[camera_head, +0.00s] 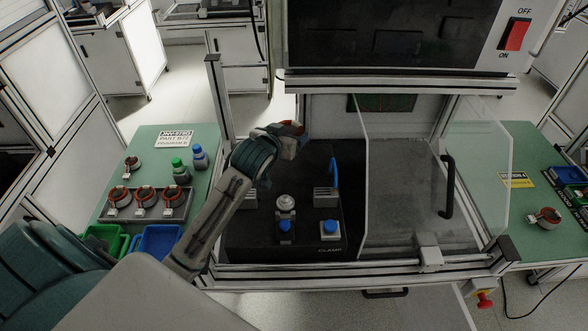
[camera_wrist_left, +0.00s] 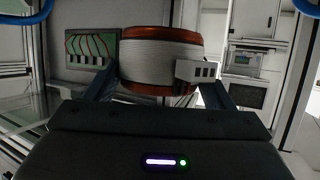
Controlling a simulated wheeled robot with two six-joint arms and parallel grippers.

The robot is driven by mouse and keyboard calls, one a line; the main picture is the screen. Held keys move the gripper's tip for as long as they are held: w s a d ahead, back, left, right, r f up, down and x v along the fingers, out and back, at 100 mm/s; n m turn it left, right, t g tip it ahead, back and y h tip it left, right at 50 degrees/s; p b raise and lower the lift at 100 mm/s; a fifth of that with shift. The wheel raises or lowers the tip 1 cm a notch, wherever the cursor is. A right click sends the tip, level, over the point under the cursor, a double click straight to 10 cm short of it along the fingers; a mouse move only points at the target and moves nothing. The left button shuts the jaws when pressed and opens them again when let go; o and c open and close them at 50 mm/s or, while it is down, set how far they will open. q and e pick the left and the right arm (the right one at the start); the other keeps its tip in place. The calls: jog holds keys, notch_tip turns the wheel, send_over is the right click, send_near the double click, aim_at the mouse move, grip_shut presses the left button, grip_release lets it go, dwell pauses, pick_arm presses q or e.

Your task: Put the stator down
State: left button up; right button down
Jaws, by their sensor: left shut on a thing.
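My left gripper (camera_wrist_left: 160,98) is shut on a stator (camera_wrist_left: 158,55), a ring with white sides, copper-red rims and a small white connector block. In the head view the left arm reaches in over the black clamp fixture (camera_head: 262,240), and the held stator (camera_head: 297,130) shows as a small reddish piece at the arm's end, above the back of the fixture. The arm hides part of the stator and the fingers there. The fixture carries a silver round post (camera_head: 284,202), a blue lever (camera_head: 334,174) and blue buttons. My right gripper is not in view.
A tray (camera_head: 178,214) with several stators stands on the left green table, near blue and green bottles (camera_head: 200,157) and green and blue bins. A clear door (camera_head: 437,180) with a black handle stands right of the fixture. Another stator (camera_head: 547,216) lies on the right green table.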

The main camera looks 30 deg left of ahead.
pick_arm(q)
jog(key=f, duration=0.2)
jog(key=f+p, duration=0.1)
jog(key=f, duration=0.2)
jog(key=f+p, duration=0.1)
jog(key=f, duration=0.2)
jog(key=shift+s+d+f, duration=0.1)
jog(key=shift+s+f, duration=0.15)
jog(key=shift+s, duration=0.1)
jog(key=shift+f, duration=0.3)
jog(key=shift+f, duration=0.1)
jog(key=o, duration=1.4)
jog(key=shift+f, duration=0.1)
jog(key=shift+o, duration=1.4)
jog(key=shift+s, duration=0.1)
